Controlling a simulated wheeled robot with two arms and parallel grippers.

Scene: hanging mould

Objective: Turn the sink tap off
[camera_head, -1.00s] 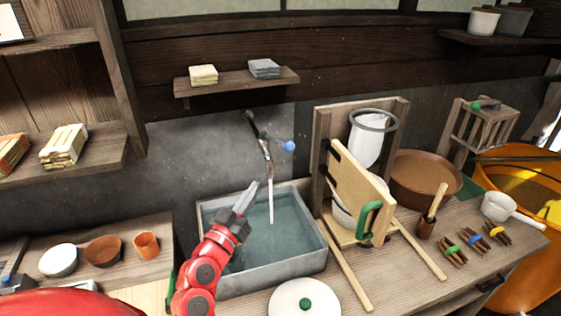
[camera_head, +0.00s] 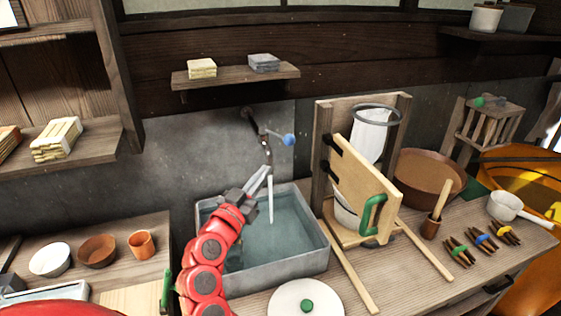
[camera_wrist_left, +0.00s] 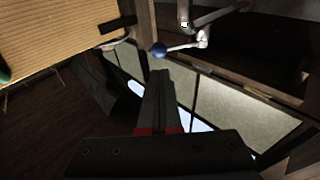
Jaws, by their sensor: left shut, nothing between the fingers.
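The sink tap (camera_head: 264,144) is on the wall above the grey sink (camera_head: 327,262). Its lever ends in a blue knob (camera_head: 288,140) and points to the right. A pale stream of water (camera_head: 271,200) runs from the spout into the sink. My left gripper (camera_head: 263,172) is shut and empty, its fingertips close beside the spout, below and left of the knob. In the left wrist view the blue knob (camera_wrist_left: 158,50) appears just beyond the shut fingertips (camera_wrist_left: 160,74); contact cannot be told. My right gripper is not in view.
A wooden frame with a hinged board (camera_head: 362,188) and green handle stands right of the sink. A small shelf (camera_head: 235,75) hangs above the tap. A white lid (camera_head: 285,298) lies in front of the sink. Bowls (camera_head: 98,251) sit on the left counter.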

